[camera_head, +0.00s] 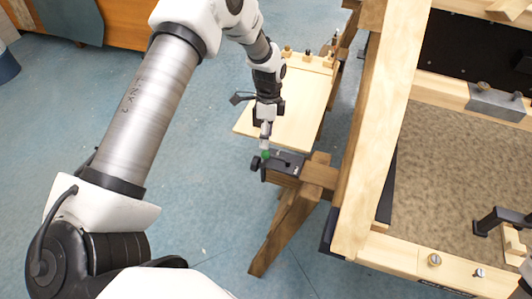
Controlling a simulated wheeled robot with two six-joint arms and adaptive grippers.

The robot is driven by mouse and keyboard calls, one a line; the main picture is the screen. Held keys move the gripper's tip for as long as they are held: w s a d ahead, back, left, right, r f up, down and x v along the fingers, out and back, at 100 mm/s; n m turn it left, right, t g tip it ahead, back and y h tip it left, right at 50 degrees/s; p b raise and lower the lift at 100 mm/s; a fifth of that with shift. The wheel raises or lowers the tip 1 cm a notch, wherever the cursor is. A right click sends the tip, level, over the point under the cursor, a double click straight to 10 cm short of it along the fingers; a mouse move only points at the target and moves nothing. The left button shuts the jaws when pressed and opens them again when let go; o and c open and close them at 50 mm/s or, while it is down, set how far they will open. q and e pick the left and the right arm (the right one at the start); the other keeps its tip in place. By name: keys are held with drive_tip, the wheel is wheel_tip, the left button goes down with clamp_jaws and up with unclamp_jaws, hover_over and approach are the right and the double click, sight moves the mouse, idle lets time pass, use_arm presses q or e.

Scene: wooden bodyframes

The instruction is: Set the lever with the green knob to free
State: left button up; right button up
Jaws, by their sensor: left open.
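The green knob (265,154) shows as a small green patch on the lever at the left end of a dark metal fitting (287,164). The fitting is mounted on the end of a wooden beam beside the large wooden frame. My left gripper (265,143) is open and points down directly above the knob, its fingertips at or very near it. I cannot tell whether they touch it. The lever's arm and any markings on the fitting are too small to read. My right gripper does not show.
A pale wooden board (300,105) with several small pegs along its far edge lies behind the fitting. The large wooden frame (378,140) with a brown panel (455,165) fills the right side. Wooden trestle legs (285,230) stand below.

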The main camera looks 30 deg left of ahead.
sight(267, 151)
use_arm(q)
drive_tip(key=x, duration=0.4)
drive_tip(key=w+x, duration=0.1)
drive_tip(key=x, duration=0.2)
drive_tip(key=shift+a, duration=0.1)
clamp_jaws()
